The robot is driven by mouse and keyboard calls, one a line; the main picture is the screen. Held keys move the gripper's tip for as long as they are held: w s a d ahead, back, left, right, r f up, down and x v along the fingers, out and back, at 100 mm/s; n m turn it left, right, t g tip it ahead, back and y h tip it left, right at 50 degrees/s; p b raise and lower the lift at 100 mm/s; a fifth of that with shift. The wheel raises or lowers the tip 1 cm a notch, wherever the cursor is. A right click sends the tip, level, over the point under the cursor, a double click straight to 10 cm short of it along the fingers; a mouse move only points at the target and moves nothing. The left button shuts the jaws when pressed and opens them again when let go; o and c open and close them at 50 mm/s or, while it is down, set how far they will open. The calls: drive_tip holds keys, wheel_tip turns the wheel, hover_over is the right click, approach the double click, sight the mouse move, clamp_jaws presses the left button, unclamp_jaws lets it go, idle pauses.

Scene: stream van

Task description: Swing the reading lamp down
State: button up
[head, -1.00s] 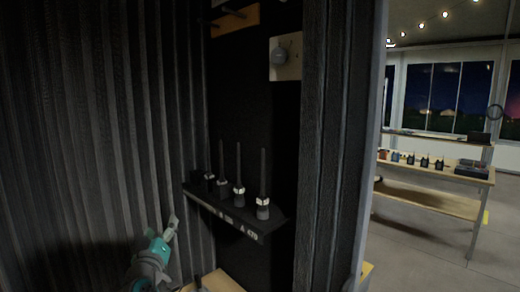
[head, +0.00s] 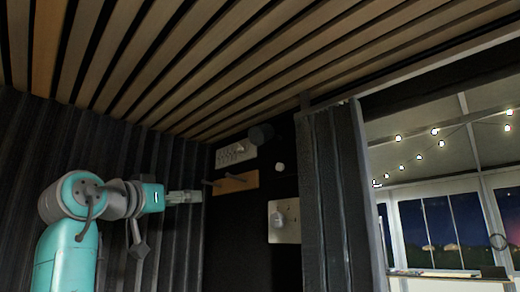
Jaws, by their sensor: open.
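A dark cylinder (head: 261,135), which looks like the reading lamp's head, sits high on the black back wall, close under the slatted ceiling. Its arm or mount cannot be made out against the dark wall.
A pale panel (head: 236,154) and a wooden peg board (head: 238,183) are on the back wall, right of my gripper. A small white round piece (head: 280,167) and a pale plate with a knob (head: 285,221) are further right. A corrugated dark wall edge (head: 335,200) borders the opening.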

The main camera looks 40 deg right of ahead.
sight(254, 131)
drive_tip(key=s+d+r+m+g, duration=0.2)
drive_tip(key=s+r+m+g, duration=0.25)
drive_tip(key=s+r, duration=1.05)
drive_tip(key=shift+m+y, duration=0.3)
drive_tip(key=shift+m, duration=0.15)
drive_tip(key=d, duration=0.3)
drive_tip(key=w+d, duration=0.1)
drive_tip(key=d, duration=0.6)
drive_tip(key=shift+w+d, duration=0.2)
drive_tip(key=shift+w, duration=0.15)
drive_tip(key=c, duration=1.1)
